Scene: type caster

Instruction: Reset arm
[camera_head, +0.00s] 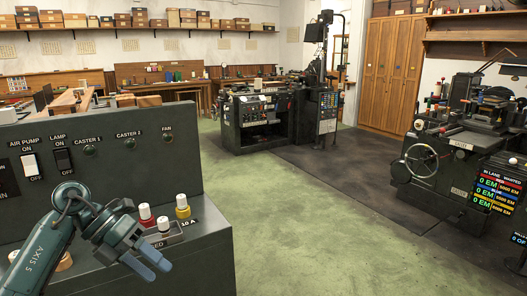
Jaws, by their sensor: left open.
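My left gripper (149,264) is at the lower left of the head view. Its teal arm comes in from the left edge, and its two blue-grey fingers are apart and point down to the right. No object shows between the fingers. It hangs in front of the ledge of a dark control panel (100,175). A red-capped fuse (147,217), a white-capped one (163,225) and a yellow-banded one (183,207) stand in a holder just above and right of the gripper. My right gripper is not in the picture.
The panel carries an air pump switch (30,165) and a lamp switch (63,160). A dark machine (262,118) stands at the back middle, and another with a handwheel (421,160) at the right. The green floor (300,215) between them is clear.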

